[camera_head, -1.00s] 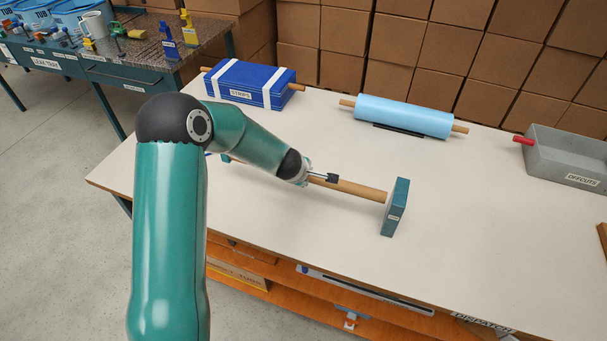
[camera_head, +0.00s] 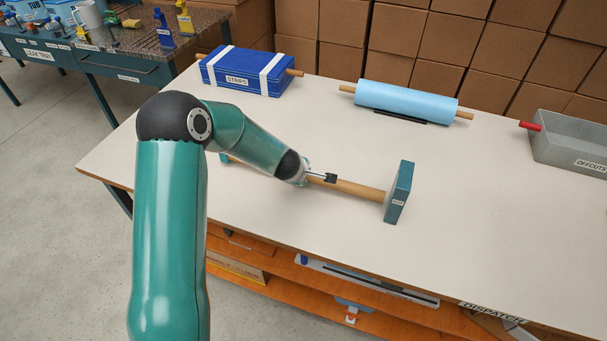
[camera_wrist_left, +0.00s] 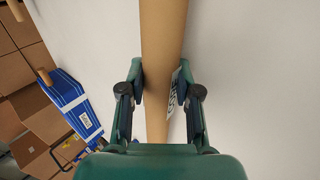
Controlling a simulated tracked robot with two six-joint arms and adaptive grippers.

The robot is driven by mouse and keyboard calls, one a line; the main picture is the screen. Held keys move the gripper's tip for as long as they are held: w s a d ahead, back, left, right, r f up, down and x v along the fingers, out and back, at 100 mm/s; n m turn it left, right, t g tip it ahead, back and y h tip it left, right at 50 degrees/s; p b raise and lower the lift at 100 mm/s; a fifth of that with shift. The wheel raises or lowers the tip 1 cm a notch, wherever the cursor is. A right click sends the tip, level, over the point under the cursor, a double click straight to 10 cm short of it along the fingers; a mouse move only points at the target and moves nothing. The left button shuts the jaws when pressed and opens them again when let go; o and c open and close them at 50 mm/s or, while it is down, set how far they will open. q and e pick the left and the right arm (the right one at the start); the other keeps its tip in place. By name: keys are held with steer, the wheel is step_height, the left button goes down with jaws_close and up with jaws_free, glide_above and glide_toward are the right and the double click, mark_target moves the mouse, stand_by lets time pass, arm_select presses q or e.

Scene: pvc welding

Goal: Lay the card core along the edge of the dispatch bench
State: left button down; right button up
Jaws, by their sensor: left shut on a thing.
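The card core is a long brown tube (camera_head: 355,188) above the dispatch bench (camera_head: 300,235), roughly parallel to its front edge. My left gripper (camera_head: 322,177) is shut on the core near its middle. The wrist view shows the core (camera_wrist_left: 163,30) running between the two fingers of my left gripper (camera_wrist_left: 158,88), with a white label partly hidden by a finger. The core's right end is by a teal upright block (camera_head: 400,192); I cannot tell if they touch. My forearm hides part of the left stretch. My right gripper is not in view.
A blue STRIPS bundle (camera_head: 240,70), a light blue roll (camera_head: 405,100) and a grey OFFCUTS bin (camera_head: 572,142) stand along the back. Cardboard boxes (camera_head: 420,40) are stacked behind. A darker bench (camera_head: 120,62) is at the far left. The bench front is clear.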

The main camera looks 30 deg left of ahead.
arm_select(q)
steer(key=c, duration=0.7)
jaws_free()
steer(key=shift+s+r, duration=0.1)
steer(key=shift+r, duration=0.05)
steer(key=v, duration=1.1)
steer(key=shift+s+d+r, duration=0.1)
steer(key=shift+s+r, duration=0.05)
steer(key=shift+r, duration=0.1)
